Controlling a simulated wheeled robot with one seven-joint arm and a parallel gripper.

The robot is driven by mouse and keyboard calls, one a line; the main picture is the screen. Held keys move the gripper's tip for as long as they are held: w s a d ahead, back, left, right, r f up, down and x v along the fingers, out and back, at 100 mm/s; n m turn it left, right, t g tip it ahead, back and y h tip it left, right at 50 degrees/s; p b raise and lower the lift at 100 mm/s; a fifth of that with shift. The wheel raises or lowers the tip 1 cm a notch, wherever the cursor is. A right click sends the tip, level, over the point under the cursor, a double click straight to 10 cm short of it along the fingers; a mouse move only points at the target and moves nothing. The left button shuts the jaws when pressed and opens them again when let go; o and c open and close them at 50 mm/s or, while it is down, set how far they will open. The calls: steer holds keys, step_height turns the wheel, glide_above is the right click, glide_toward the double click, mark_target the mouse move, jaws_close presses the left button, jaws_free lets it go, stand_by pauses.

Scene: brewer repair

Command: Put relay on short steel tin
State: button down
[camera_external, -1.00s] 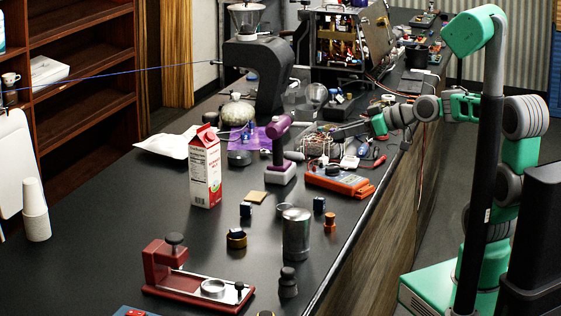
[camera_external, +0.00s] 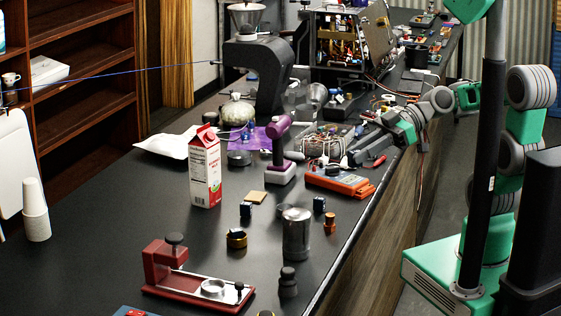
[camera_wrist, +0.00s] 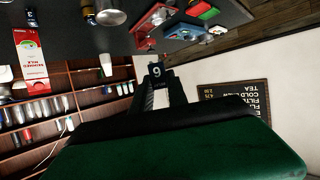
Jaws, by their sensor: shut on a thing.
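My gripper (camera_external: 355,157) is over the far right part of the counter, beside the orange meter. In the wrist view my gripper (camera_wrist: 157,80) is shut on a small dark block, the relay (camera_wrist: 156,69), marked with a pale 9. In the external view I cannot make out the relay at the fingertips. A steel cylinder (camera_external: 296,235), perhaps the short steel tin, stands upright on the front right of the counter, well apart from my gripper. A steel cylinder also shows at the top of the wrist view (camera_wrist: 110,13).
An orange meter (camera_external: 340,182), a purple-handled tool (camera_external: 279,150) and a milk carton (camera_external: 205,172) stand on the counter. Small blue blocks (camera_external: 319,205) (camera_external: 246,210) and a copper-coloured part (camera_external: 330,222) lie around the cylinder. A red fixture (camera_external: 165,268) is at front left.

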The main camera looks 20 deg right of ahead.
mark_target(352, 161)
steer(key=shift+w+a+f+b, duration=0.15)
steer(key=shift+f+b, duration=0.3)
steer(key=shift+b, duration=0.15)
steer(key=shift+w+a+f+b, duration=0.1)
steer(key=shift+f+b, duration=0.35)
steer(key=shift+b, duration=0.1)
steer(key=b, duration=0.2)
steer(key=a+b, duration=0.1)
steer(key=b, duration=0.1)
steer(key=shift+w+a+f, duration=0.1)
steer(key=shift+w+f, duration=0.2)
steer(key=shift+w, duration=0.05)
steer(key=w+a+f, duration=0.4)
steer(key=w+a, duration=0.1)
steer(key=w+a+f+b, duration=0.1)
steer(key=w+a+f, duration=0.1)
steer(key=a, duration=0.1)
steer(key=shift+w+a+f, duration=0.15)
steer(key=shift+f, duration=0.2)
steer(key=f, duration=0.3)
steer(key=shift+w+a+f+p, duration=0.25)
steer(key=shift+f+p, duration=0.05)
steer(key=shift+p, duration=0.1)
steer(key=shift+f, duration=0.15)
